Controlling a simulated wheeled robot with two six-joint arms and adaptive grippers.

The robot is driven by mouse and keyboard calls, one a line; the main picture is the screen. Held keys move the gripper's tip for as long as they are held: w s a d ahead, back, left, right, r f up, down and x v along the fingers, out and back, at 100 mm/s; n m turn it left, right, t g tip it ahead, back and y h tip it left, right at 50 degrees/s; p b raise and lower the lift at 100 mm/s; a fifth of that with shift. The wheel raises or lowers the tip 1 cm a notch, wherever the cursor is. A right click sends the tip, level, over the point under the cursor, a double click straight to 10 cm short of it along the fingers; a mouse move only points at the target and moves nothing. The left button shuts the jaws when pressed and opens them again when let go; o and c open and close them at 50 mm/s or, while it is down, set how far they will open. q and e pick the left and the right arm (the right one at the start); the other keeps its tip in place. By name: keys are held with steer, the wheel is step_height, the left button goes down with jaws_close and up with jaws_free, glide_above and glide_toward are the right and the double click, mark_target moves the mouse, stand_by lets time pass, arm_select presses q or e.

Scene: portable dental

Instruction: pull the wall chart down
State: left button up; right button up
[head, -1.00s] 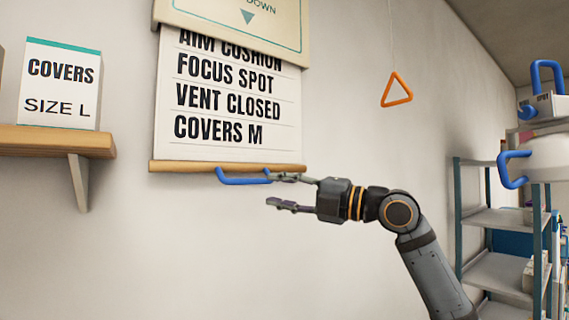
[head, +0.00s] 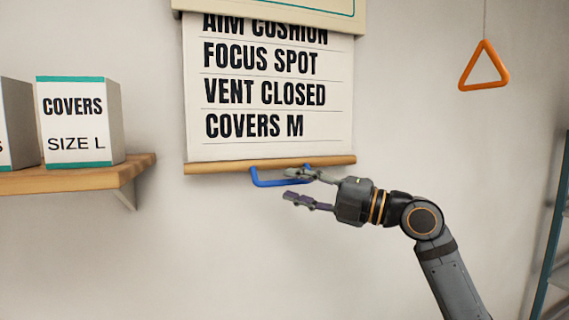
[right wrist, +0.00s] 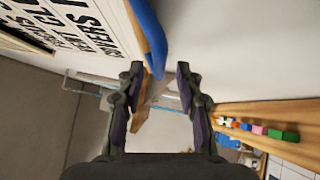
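The wall chart (head: 268,100) hangs partly pulled out of its cream housing (head: 270,14), with lines down to "COVERS M" showing. A wooden bar (head: 225,166) edges its bottom, and a blue handle (head: 262,182) hangs below the bar. My right gripper (head: 287,185) is open at the handle, coming from the right. Its upper finger overlaps the handle's right part; its lower finger is below it. In the right wrist view the blue handle (right wrist: 150,38) is just beyond the parted fingers; contact cannot be told. My left gripper is out of view.
A wooden shelf (head: 90,182) with a "COVERS SIZE L" box (head: 78,122) is on the left wall. An orange triangle pull (head: 483,68) hangs on a cord at right. A metal rack (head: 552,250) stands at the right edge. The wall below the chart is clear.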

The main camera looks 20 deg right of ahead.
mark_target(285, 184)
steer(key=shift+w+a+r+p, duration=0.25)
steer(key=shift+w+a+p, duration=0.1)
steer(key=shift+a, duration=0.25)
steer(key=shift+w+a+r+p, duration=0.25)
steer(key=shift+w+a, duration=0.1)
steer(key=shift+a, duration=0.25)
steer(key=shift+w+a+f, duration=0.15)
steer(key=shift+w+a, duration=0.15)
steer(key=shift+d+f, duration=0.1)
jaws_close()
